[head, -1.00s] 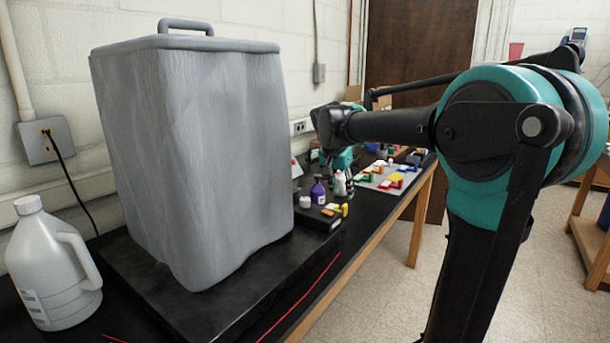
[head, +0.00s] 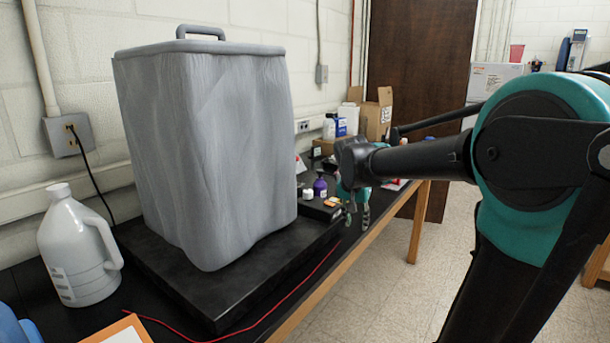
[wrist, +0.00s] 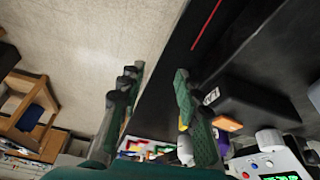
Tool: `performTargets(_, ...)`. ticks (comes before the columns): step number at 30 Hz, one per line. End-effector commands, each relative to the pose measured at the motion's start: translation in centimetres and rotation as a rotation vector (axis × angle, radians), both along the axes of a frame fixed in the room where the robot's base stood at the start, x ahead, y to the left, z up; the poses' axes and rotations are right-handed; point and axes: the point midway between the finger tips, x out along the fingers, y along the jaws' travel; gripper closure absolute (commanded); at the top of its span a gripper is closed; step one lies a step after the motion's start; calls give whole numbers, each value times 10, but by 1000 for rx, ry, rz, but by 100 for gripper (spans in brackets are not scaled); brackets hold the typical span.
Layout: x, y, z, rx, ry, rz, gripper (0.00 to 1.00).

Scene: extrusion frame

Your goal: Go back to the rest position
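My gripper (head: 358,207) hangs at the end of my black and teal arm, over the front edge of the black-topped bench (head: 262,312), right of the grey bin. In the wrist view, its two fingers (wrist: 150,105) stand well apart with nothing between them. Bare floor and the bench's edge show past the fingertips. My forearm reaches in from the right in the head view.
A purple bottle (head: 320,187) and small items sit behind my gripper. Cardboard boxes (head: 377,118) are farther back.

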Motion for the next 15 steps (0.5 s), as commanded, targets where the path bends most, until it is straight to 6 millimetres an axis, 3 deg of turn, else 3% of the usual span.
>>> performTargets(5,-46,-17,-48,7,12,102,66)
performTargets(12,-146,-37,-138,14,8,318,66)
performTargets(15,-180,-39,-164,12,-1,389,66)
